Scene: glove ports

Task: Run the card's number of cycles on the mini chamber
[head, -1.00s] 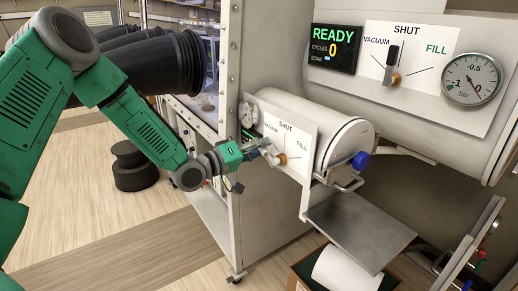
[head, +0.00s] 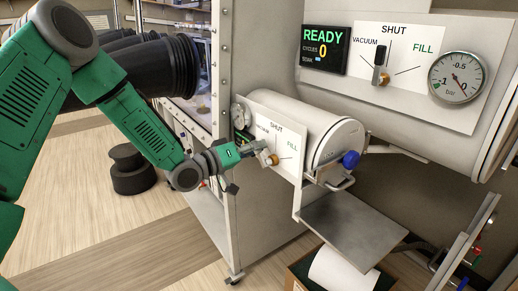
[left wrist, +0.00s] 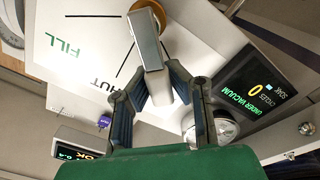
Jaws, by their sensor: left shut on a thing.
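The mini chamber (head: 325,130) is a white cylinder with a front panel (head: 288,140) marked VACUUM, SHUT and FILL. Its valve has a brass hub (head: 271,159) and a grey lever (left wrist: 148,45). My left gripper (head: 258,150) is shut on the lever, which lies towards the VACUUM side. In the left wrist view both fingers (left wrist: 157,88) press around it. The mini display (left wrist: 255,90) reads UNDER VACUUM and CYCLES 0. The mini gauge (head: 240,116) stands at the panel's left; its reading is too small to tell. A blue knob (head: 350,159) sits at the chamber's end. My right gripper is not in view.
Above is a larger chamber's panel with a READY, CYCLES 0 display (head: 325,49), an upright lever (head: 380,62) near SHUT, and a gauge (head: 456,76). A grey shelf (head: 347,232) is below the mini chamber. Black glove ports (head: 165,65) are behind my left arm.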

